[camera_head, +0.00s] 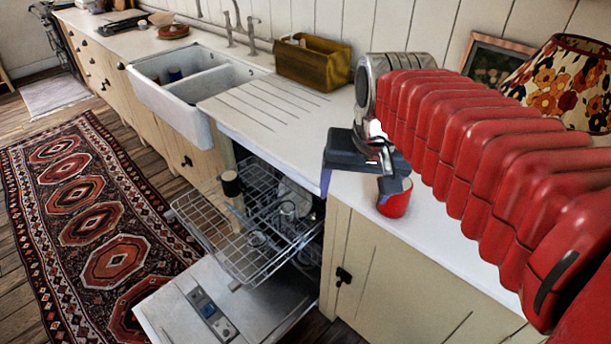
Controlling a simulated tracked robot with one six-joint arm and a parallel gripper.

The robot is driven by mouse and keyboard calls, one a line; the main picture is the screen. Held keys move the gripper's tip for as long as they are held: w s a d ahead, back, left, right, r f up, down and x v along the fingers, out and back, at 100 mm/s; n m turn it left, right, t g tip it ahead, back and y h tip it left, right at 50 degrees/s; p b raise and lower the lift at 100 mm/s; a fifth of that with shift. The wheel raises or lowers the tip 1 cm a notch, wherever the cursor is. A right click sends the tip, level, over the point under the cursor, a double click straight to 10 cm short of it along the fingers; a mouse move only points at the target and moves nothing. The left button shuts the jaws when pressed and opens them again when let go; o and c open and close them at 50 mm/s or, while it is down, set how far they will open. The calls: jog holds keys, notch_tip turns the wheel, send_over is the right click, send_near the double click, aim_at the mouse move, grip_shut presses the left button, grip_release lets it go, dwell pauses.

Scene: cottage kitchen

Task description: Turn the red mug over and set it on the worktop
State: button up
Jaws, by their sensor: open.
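The red mug (395,206) is on the white worktop (438,232), close to its front edge and right of the open dishwasher. My gripper (359,180) is open, with its two dark fingers spread apart. The right finger overlaps the top of the mug in this view; the left finger is well to the left, over the worktop's front edge. The finger hides the mug's upper part, so I cannot tell which way up it is or whether the finger touches it. No handle shows.
The dishwasher's door (240,308) is down and its wire rack (240,235) is pulled out, holding dishes and a dark-topped cup (231,184). A wooden box (312,62), a floral lampshade (562,80) and a picture frame (492,62) stand behind. The ribbed drainer (268,105) is clear.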

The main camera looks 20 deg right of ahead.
jog(key=s+a+f+n+t, duration=0.2)
jog(key=s+a+f+n, duration=0.2)
jog(key=s+a, duration=0.2)
jog(key=shift+s+f+y, duration=0.15)
jog(key=shift+s+y, duration=0.15)
jog(key=shift+s, duration=0.35)
